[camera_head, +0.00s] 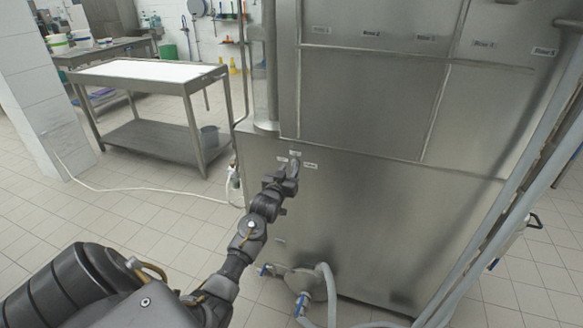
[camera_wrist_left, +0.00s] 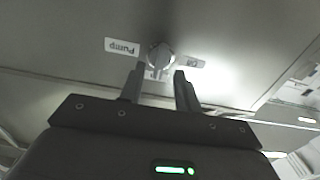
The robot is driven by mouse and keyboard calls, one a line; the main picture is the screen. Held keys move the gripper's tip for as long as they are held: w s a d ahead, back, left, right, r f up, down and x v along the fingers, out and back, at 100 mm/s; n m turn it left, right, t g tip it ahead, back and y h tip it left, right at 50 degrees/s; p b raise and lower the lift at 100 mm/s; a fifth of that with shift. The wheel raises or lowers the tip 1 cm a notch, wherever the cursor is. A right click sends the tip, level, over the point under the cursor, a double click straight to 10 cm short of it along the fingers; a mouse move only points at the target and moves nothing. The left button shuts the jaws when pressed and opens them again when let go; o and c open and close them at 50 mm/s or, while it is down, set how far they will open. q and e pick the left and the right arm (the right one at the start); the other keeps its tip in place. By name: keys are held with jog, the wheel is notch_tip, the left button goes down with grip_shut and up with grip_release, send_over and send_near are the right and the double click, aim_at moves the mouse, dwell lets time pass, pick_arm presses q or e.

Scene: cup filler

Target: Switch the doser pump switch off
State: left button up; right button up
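The doser pump switch is a small grey rotary knob (camera_wrist_left: 160,54) on the steel machine panel, seen in the left wrist view. An upside-down "Pump" label (camera_wrist_left: 122,46) sits beside it, and a smaller label (camera_wrist_left: 193,62) is on its other side. My left gripper (camera_wrist_left: 160,72) is open, with its two fingers apart just short of the knob. The knob lines up with the gap between them; I cannot tell whether they touch it. In the head view my left gripper (camera_head: 290,170) is at the panel below small labels (camera_head: 295,153) and largely hides the switch. My right gripper is not in view.
The steel machine (camera_head: 370,210) fills the right side, with pipes (camera_head: 500,215) along its right edge. A hose and valve (camera_head: 303,300) stick out low at its front. A steel table (camera_head: 150,73) stands at the back left. Tiled floor is open at left.

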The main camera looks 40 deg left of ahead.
aim_at(293, 165)
pick_arm(q)
jog(key=shift+x, duration=1.4)
jog(key=shift+c, duration=0.3)
grip_shut()
